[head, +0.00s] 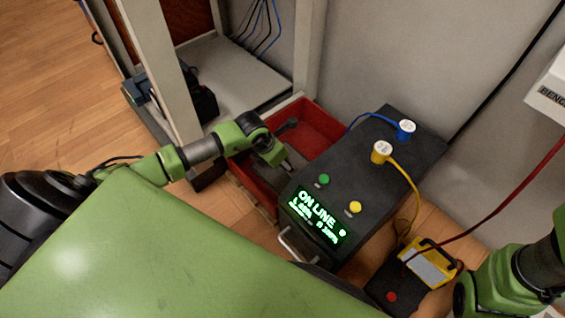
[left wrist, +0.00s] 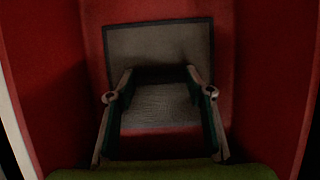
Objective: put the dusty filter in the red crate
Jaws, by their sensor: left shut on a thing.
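The red crate (head: 318,122) stands in the middle of the head view, beside the black console. In the left wrist view its red walls (left wrist: 55,85) rise on both sides. The dusty filter (left wrist: 160,44) is a flat grey panel with a dark frame, inside the crate in that view. My left gripper (left wrist: 160,76) is shut on the filter, with one finger at each side of it. In the head view my left gripper (head: 288,163) reaches down into the crate, and the filter there is mostly hidden. My right arm shows at the lower right; its gripper is out of view.
The black console (head: 375,165) with a lit display (head: 320,216), buttons and blue and yellow plugs stands right of the crate. A pale shelf frame (head: 150,60) stands behind my left arm. A yellow-framed device (head: 432,262) and a red cable (head: 505,205) lie near my right arm.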

